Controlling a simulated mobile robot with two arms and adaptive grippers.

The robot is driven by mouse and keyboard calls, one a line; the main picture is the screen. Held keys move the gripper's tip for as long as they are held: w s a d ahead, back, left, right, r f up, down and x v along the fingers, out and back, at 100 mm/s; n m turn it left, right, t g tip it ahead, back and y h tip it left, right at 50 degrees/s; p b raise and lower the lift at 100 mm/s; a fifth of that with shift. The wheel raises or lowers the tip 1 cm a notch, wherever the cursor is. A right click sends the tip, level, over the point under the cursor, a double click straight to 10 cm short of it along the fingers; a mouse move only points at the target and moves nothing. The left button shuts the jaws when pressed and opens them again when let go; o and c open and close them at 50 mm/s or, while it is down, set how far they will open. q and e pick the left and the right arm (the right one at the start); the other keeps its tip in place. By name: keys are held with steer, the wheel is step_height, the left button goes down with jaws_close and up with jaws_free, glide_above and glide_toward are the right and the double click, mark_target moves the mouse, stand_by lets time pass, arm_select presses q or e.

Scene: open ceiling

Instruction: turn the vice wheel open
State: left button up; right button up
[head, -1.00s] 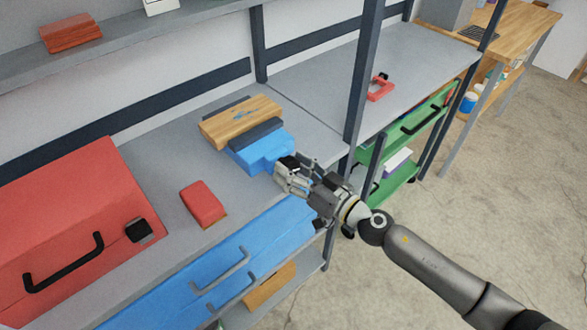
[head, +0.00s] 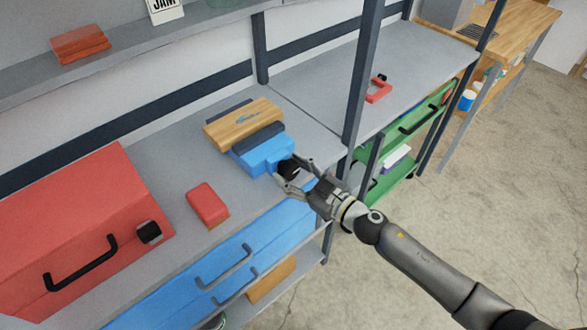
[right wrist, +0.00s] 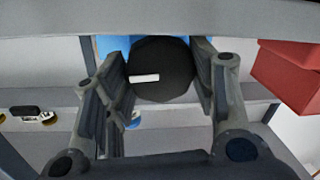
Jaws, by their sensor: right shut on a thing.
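The blue vice (head: 262,153) stands on the grey workbench, with a wooden block (head: 243,122) and a dark jaw behind it. Its black round wheel (head: 288,170) is at the vice's front right end. My right gripper (head: 287,176) is at the wheel, with its fingers on either side of it. In the right wrist view the wheel (right wrist: 162,72), with a white mark on its face, sits between the two fingers, and the gripper is shut on it. My left gripper is not in view.
A red toolbox (head: 75,240) with a black handle and a red block (head: 207,205) are left of the vice. A dark shelf post (head: 362,75) rises close to the right. A blue drawer (head: 215,275) is below the bench edge.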

steer(key=o, duration=0.7)
steer(key=shift+o, duration=0.2)
steer(key=v, duration=1.2)
